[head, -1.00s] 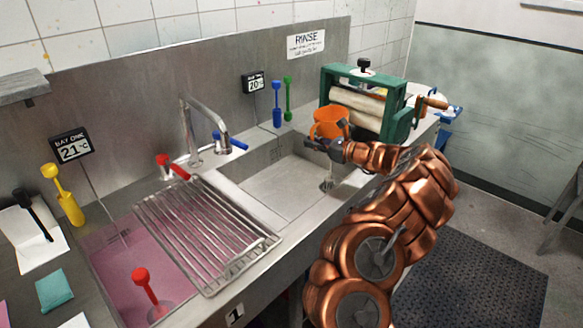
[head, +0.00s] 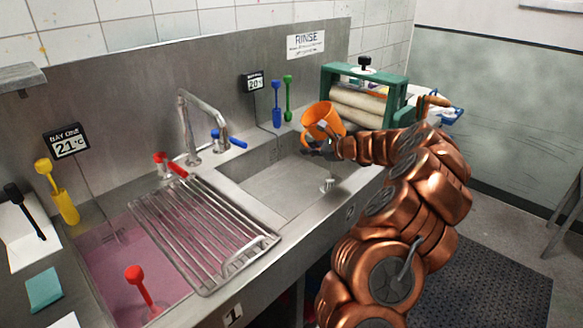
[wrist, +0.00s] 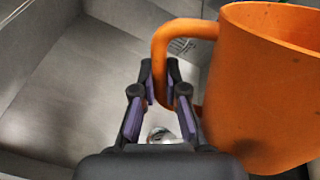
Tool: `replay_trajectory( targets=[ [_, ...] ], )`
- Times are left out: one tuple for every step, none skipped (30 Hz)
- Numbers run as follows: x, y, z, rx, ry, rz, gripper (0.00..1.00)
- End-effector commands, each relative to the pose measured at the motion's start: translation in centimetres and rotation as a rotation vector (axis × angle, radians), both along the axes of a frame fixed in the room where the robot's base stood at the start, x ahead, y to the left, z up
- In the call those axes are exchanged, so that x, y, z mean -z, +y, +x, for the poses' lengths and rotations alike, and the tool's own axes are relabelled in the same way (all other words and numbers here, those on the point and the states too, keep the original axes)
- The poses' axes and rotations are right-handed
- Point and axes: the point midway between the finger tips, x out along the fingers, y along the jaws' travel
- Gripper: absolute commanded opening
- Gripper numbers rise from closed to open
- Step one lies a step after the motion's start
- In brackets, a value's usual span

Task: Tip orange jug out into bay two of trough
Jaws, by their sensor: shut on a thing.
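The orange jug (head: 322,119) is off the worktop, over the back right part of the empty-looking steel bay (head: 290,190) marked 2. It tilts to the left in the head view. My gripper (head: 322,147) is shut on its handle. In the wrist view the fingers (wrist: 160,90) close around the handle (wrist: 163,62), and the jug's body (wrist: 265,85) fills the right side. The jug's inside is hidden, and no liquid stream shows.
Bay one (head: 120,260) at left holds pink liquid and a red dipper (head: 138,283). A wire rack (head: 205,232) lies between the bays. A tap (head: 190,125) stands behind it. A green mangle (head: 365,95) stands right of the jug. Blue (head: 277,105) and green (head: 288,95) dippers stand at the back.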

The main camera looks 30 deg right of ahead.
Motion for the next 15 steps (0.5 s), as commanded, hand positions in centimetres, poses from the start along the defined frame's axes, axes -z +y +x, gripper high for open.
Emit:
replay_trajectory(
  targets=[
    [-0.01, -0.02, 0.01, 0.001, 0.001, -0.007, 0.0],
    [0.04, 0.0, 0.02, 0.001, 0.001, -0.011, 0.0],
    [0.1, 0.01, 0.02, 0.002, 0.004, -0.015, 0.0],
    [0.12, 0.02, 0.02, 0.001, 0.005, -0.019, 0.0],
    [0.14, 0.04, 0.03, 0.002, 0.006, -0.023, 0.0],
    [0.18, 0.06, 0.04, 0.002, 0.007, -0.028, 0.0],
    [0.22, 0.08, 0.04, 0.002, 0.009, -0.031, 0.0],
    [0.25, 0.1, 0.05, 0.002, 0.01, -0.035, 0.0],
    [0.3, 0.14, 0.05, 0.002, 0.012, -0.041, 0.0],
    [0.34, 0.16, 0.06, 0.002, 0.012, -0.045, 0.0],
    [0.37, 0.18, 0.06, 0.002, 0.014, -0.048, 0.0],
    [0.41, 0.23, 0.07, 0.002, 0.016, -0.053, 0.0],
    [0.43, 0.23, 0.07, 0.001, 0.017, -0.058, 0.0],
    [0.45, 0.22, 0.06, 0.002, 0.017, -0.062, 0.0],
    [0.49, 0.22, 0.06, 0.002, 0.019, -0.067, 0.0]
  ],
)
